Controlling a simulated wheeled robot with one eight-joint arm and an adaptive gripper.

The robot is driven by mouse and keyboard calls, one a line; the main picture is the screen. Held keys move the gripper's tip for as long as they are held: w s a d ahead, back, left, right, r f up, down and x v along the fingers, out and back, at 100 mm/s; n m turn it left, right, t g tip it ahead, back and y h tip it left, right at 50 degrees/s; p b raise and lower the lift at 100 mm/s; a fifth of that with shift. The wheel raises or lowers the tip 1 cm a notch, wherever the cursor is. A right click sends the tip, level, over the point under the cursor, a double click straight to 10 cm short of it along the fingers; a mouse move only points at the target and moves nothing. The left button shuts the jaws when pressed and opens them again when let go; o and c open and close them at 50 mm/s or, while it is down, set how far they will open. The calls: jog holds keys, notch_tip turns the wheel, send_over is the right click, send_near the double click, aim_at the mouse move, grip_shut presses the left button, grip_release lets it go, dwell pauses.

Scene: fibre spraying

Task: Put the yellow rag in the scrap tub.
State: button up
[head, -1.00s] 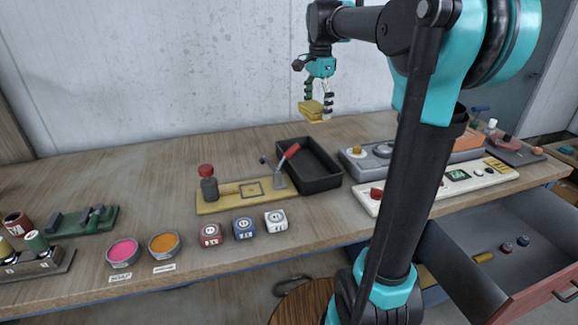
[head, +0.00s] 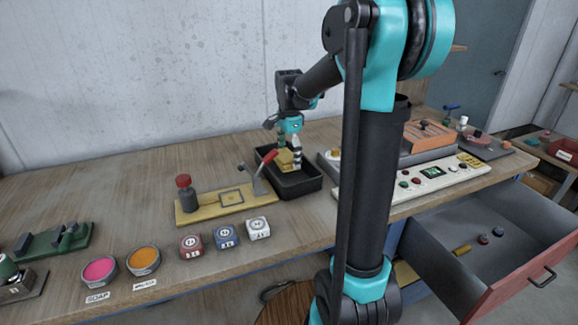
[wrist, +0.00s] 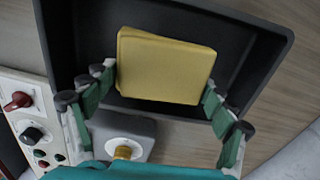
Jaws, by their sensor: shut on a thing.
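The yellow rag (head: 286,160) is a folded, block-like pad. My gripper (head: 291,157) is shut on it, and the rag is over or inside the black tub (head: 303,187) on the bench. In the wrist view the rag (wrist: 165,66) sits between the two green-and-grey fingers (wrist: 160,95), with the dark tub floor and walls (wrist: 65,45) around it. I cannot tell whether the rag touches the tub floor. The head view hides part of the rag behind the fingers.
A yellow fixture with a red-handled lever (head: 225,202) stands just left of the tub. A grey device (head: 330,165) and a white control panel (head: 410,182) are close on the right. Three small blocks (head: 227,236) sit in front. An open drawer (head: 480,235) juts out at right.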

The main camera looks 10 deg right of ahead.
aim_at(289, 154)
jog(key=shift+f, duration=1.9)
jog(key=shift+f, duration=0.1)
jog(key=o, duration=1.1)
notch_tip(289, 154, up, 12)
jog(key=shift+r, duration=0.15)
